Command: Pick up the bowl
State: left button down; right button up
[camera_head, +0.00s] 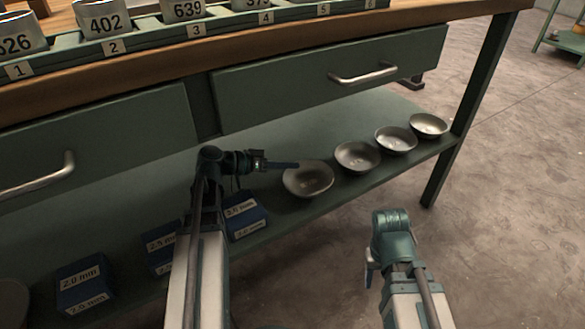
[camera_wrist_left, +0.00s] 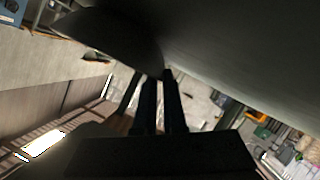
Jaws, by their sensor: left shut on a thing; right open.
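Several grey metal bowls stand in a row on the lower shelf of the workbench. The leftmost bowl (camera_head: 308,180) has my left gripper (camera_head: 292,165) at its left rim, shut on that rim. In the left wrist view the bowl (camera_wrist_left: 110,28) is a dark curved shape above my gripper fingers (camera_wrist_left: 156,78). The other bowls (camera_head: 357,156), (camera_head: 396,140) and (camera_head: 429,125) stand to the right, clear of the gripper. My right gripper (camera_head: 371,268) is open and empty in front of the shelf, low over the floor; its fingertips are partly hidden.
Blue boxes (camera_head: 245,217) with size labels stand on the shelf (camera_head: 285,222) left of the bowls, close to my left arm. Drawers (camera_head: 330,80) with metal handles hang above the shelf. The bench leg (camera_head: 470,120) stands at the right. The floor (camera_head: 510,230) at right is clear.

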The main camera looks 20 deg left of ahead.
notch_tip(320, 180, up, 10)
jog(key=p, duration=0.9)
jog(key=shift+f, duration=0.15)
jog(key=shift+s, duration=0.1)
